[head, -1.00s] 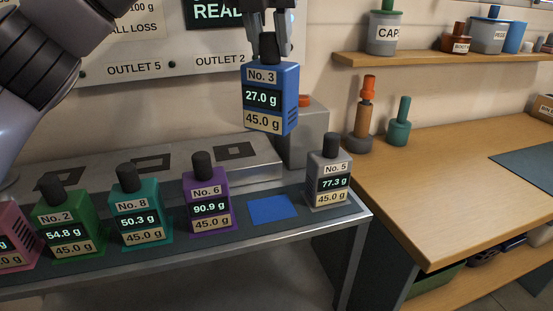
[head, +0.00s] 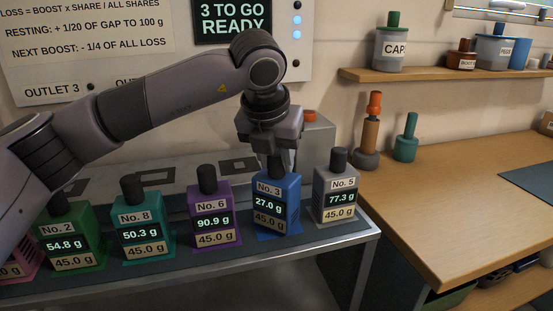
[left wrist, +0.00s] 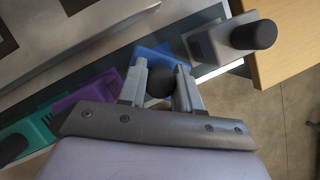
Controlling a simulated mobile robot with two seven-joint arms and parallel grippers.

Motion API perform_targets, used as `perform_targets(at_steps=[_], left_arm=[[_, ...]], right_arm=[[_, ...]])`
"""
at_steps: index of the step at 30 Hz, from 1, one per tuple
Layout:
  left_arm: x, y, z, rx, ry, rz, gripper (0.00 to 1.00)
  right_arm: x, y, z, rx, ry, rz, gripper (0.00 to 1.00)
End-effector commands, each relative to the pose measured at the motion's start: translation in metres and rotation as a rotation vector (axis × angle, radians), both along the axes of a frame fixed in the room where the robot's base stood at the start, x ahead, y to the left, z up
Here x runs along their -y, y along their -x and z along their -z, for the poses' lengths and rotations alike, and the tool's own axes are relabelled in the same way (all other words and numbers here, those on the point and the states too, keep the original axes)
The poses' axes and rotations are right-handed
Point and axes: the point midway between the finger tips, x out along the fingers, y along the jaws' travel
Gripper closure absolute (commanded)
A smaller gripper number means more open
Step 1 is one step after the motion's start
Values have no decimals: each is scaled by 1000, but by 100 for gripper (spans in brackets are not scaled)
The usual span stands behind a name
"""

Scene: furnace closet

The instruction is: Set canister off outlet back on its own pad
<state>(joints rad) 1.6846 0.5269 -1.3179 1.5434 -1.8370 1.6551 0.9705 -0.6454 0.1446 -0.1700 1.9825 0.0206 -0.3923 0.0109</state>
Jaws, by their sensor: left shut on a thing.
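The blue canister No. 3 (head: 277,205) reads 27.0 g, with 45.0 g on its lower label. It stands upright at the blue pad (head: 262,237) on the front shelf, between the purple No. 6 and the grey No. 5; only a thin edge of the pad shows. My left gripper (head: 279,158) comes down from above and is shut on the canister's dark knob. The left wrist view shows the two fingers (left wrist: 160,82) on either side of the round dark knob, with the blue body (left wrist: 150,55) beyond. My right gripper is in no view.
Purple No. 6 (head: 213,215) and grey No. 5 (head: 335,190) stand close on either side. Teal No. 8 (head: 142,222) and green No. 2 (head: 70,235) are farther left. Outlet squares lie on the raised ledge behind. A wooden bench (head: 450,215) is at right.

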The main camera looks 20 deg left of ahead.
Motion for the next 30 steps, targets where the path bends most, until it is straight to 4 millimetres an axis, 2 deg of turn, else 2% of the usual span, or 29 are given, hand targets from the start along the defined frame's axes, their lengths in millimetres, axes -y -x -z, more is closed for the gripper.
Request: perform_targets(at_steps=[12, 13, 15, 25, 30], left_arm=[[0, 0, 9, 4, 2, -1, 100], [0, 0, 10, 2, 0, -1, 64], [0, 0, 9, 2, 0, -1, 41], [0, 0, 7, 2, 0, -1, 41], [0, 5, -7, 5, 2, 0, 41]], right_arm=[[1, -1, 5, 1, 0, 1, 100], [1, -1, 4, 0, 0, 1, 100], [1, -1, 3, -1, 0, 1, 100], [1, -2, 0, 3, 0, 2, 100], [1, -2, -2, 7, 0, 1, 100]])
